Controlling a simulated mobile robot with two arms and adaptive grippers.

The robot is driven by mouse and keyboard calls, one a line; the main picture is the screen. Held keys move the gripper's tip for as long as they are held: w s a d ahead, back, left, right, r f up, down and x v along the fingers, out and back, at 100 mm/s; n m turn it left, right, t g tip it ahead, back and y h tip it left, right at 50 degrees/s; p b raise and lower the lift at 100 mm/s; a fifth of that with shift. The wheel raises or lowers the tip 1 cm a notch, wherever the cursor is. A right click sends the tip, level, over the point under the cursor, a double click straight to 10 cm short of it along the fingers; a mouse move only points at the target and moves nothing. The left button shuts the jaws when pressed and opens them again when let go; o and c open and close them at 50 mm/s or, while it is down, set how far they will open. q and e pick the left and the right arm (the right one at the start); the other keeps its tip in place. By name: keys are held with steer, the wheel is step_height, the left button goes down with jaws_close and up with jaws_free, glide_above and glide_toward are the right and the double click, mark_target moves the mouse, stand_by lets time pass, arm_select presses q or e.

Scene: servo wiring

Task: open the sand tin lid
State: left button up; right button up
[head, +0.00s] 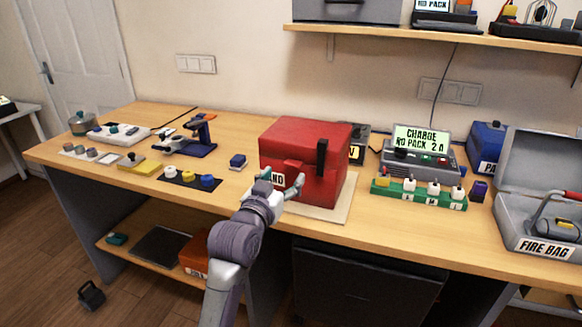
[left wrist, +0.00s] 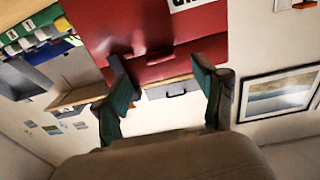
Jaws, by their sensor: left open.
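The sand tin (head: 330,182) is a red box on a pale board on the workbench. Its lid (head: 305,136) looks closed, with a red tab at the front and an upright black piece near the right front corner. Its label is partly hidden by my gripper. My left gripper (head: 282,182) is open in front of the tin, near the tab. In the left wrist view the two green-lined fingers (left wrist: 165,88) are spread, with the red tin (left wrist: 190,50) beyond them. I cannot tell whether the fingers touch it. My right gripper is not in view.
A charger (head: 420,150) and a green rack (head: 420,195) stand right of the tin. A grey fire bag case (head: 545,215) is open at far right. A shelf (head: 430,35) hangs above.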

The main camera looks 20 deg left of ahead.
mark_target(291, 166)
arm_select(q)
steer(key=w, duration=0.5)
steer(key=shift+w+d, duration=0.1)
steer(key=shift+d, duration=0.1)
jaws_close()
